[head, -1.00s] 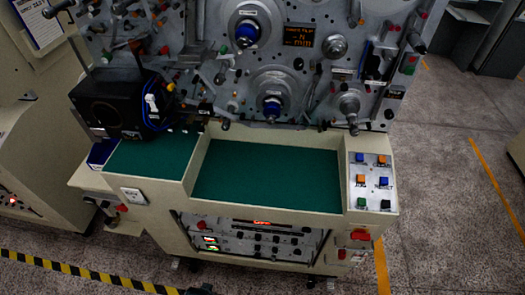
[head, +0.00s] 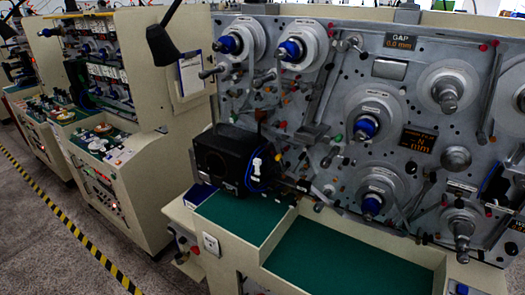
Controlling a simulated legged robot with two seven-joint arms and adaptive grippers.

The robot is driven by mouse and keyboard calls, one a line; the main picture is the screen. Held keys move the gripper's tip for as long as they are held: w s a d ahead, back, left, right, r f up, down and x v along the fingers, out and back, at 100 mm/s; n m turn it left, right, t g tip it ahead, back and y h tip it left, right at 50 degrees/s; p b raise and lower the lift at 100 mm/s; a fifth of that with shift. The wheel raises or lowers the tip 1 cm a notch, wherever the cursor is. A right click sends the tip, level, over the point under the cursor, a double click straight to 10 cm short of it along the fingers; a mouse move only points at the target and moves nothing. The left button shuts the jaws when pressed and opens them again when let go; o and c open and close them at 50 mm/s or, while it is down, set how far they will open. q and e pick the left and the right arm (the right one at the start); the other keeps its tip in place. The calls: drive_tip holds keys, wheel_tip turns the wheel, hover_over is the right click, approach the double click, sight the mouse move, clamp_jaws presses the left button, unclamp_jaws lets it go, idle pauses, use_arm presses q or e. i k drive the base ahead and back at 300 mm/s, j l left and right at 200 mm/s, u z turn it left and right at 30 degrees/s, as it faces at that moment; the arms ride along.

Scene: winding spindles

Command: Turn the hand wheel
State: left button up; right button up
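The winding machine's grey front panel (head: 330,100) fills the right of the head view. It carries several round pale spindle discs with blue hubs, such as an upper left hub (head: 228,44), an upper middle hub (head: 291,50), a centre hub (head: 365,127) and a lower hub (head: 371,205). Grey metal hubs sit at the right (head: 447,97) and lower right (head: 462,226). I cannot tell which part, if any, is the hand wheel. Neither of my grippers is in view.
A black box (head: 222,163) with a white fitting and blue cable stands on the machine's left ledge. A green work surface (head: 335,265) lies below the panel. Another cream machine (head: 135,160) stands at the left. Yellow-black floor tape (head: 75,227) runs along the open grey floor.

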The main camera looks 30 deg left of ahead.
sight(215, 166)
drive_tip(key=u, duration=1.3)
